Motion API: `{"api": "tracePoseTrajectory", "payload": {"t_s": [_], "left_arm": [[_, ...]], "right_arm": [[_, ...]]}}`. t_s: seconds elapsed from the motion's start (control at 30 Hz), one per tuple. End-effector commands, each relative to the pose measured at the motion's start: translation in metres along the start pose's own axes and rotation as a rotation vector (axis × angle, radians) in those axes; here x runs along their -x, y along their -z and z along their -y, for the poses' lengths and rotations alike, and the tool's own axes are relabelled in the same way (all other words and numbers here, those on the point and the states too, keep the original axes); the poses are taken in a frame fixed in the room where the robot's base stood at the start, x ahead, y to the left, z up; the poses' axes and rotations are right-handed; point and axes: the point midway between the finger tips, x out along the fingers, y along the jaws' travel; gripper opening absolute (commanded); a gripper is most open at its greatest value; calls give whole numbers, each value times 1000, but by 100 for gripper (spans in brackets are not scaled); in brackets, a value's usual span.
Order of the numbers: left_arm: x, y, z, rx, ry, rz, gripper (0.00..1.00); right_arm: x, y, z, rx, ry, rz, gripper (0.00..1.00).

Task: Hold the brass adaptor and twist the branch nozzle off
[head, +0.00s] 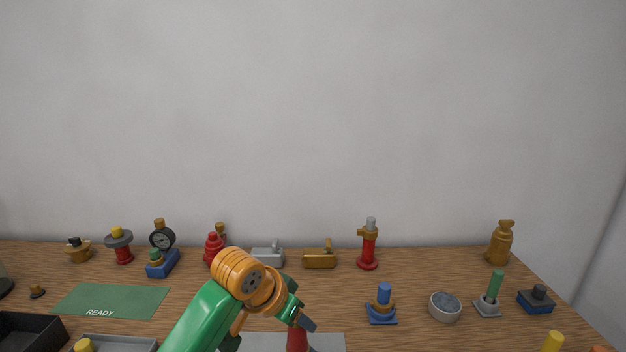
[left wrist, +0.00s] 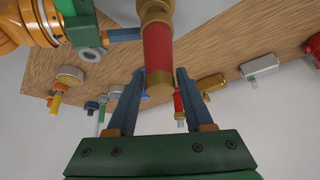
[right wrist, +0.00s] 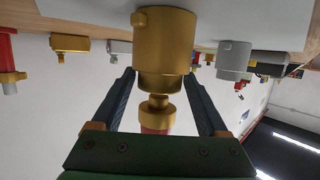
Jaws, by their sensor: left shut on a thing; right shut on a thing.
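The branch nozzle is a red tube with brass ends. In the left wrist view the nozzle (left wrist: 158,50) hangs between the finger tips of my left gripper (left wrist: 160,76), which is shut on it near its brass end. In the head view the red nozzle (head: 297,341) shows at the bottom edge, below my left gripper (head: 299,321). The brass adaptor (right wrist: 165,48) is a wide stepped cylinder in the right wrist view. My right gripper (right wrist: 160,75) is shut on it. The red part shows beyond its brass neck. My right gripper is outside the head view.
Several valves and fittings line the back of the bench, including a red and brass hydrant (head: 368,247) and a brass block (head: 320,260). A green READY mat (head: 112,300) lies left, with a black tray (head: 28,332) in front. A grey bowl (head: 445,307) stands right.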

Motion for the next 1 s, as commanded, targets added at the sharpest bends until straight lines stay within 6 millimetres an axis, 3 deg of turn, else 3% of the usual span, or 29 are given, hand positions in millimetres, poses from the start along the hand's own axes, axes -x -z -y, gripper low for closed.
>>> {"api": "tracePoseTrajectory", "payload": {"t_s": [0.7, 1.0], "left_arm": [[34, 21, 0, -1, -1, -2, 0], [37, 23, 0, -1, -2, 0, 0]], "right_arm": [[0, 0, 0, 0, 0, 1, 10], [0, 0, 0, 0, 0, 1, 10]]}}
